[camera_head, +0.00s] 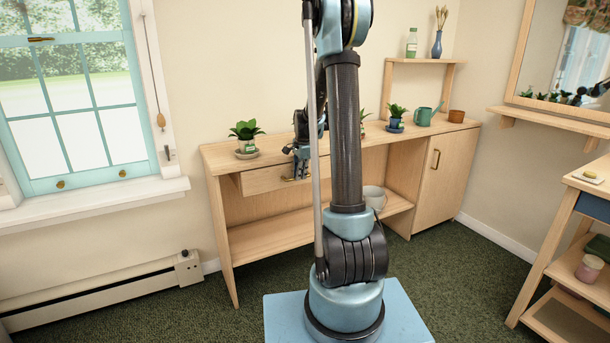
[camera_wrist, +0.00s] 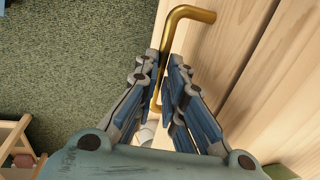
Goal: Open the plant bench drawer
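The plant bench (camera_head: 222,160) stands against the wall, with a wooden drawer (camera_head: 262,180) under its top at the left. I cannot tell whether the drawer front stands out from the bench. My gripper (camera_head: 297,172) is at the drawer's right part, partly hidden by my arm. In the wrist view, the brass drawer handle (camera_wrist: 190,13) runs down from the pale wood drawer front (camera_wrist: 232,45) and passes between the fingertips of my gripper (camera_wrist: 164,64). The fingers are close together on both sides of the bar and appear shut on it.
Potted plants (camera_head: 246,133) and a green watering can (camera_head: 424,116) stand on the bench top. A white pot (camera_head: 374,197) is on the lower shelf. A cabinet door (camera_head: 444,178) closes the right end. Green carpet (camera_head: 250,300) is clear before the bench's left part.

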